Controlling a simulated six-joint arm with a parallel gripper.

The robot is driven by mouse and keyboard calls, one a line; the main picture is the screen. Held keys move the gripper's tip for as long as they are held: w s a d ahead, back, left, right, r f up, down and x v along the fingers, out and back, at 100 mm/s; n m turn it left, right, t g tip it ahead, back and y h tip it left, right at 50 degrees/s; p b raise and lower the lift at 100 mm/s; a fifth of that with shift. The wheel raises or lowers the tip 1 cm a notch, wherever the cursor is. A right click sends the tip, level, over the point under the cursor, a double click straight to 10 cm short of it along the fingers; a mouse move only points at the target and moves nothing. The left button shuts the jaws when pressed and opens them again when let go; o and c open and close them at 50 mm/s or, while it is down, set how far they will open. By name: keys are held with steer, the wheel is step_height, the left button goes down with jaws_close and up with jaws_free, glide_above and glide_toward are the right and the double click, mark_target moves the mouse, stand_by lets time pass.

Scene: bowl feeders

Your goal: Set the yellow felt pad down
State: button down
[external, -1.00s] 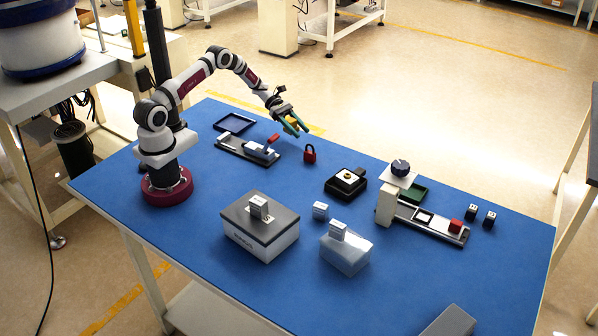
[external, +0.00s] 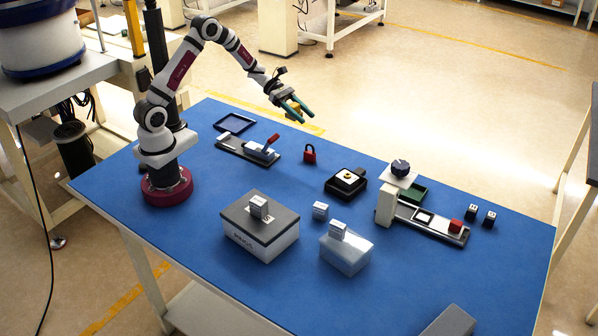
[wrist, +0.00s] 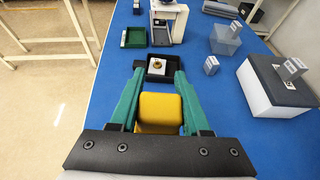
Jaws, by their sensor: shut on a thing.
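The yellow felt pad (wrist: 160,110) is a rounded yellow block between the green fingers of my gripper (wrist: 160,84) in the wrist view. My gripper is shut on it. In the external view my gripper (external: 298,111) is held in the air above the far edge of the blue table, behind the red padlock. There the pad (external: 295,113) shows only as a bit of yellow between the fingers. The fingers hide part of it.
The black tray with a round brass piece (external: 347,182) stands mid-table. A red padlock (external: 310,155) and a slide fixture with a red handle (external: 248,149) are near my gripper. A grey-lidded box (external: 262,232) is in front. Blue table (external: 300,205) is bare between them.

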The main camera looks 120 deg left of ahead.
steer(key=w+d, duration=0.2)
steer(key=d, duration=0.3)
steer(key=n+y, duration=0.1)
steer(key=y, duration=0.1)
glide_above(286, 182)
step_height(286, 182, down, 2)
step_height(286, 182, down, 14)
steer(key=shift+f, duration=0.2)
steer(key=c, duration=0.7)
jaws_free()
steer(key=shift+f, duration=0.15)
steer(key=shift+o, duration=0.2)
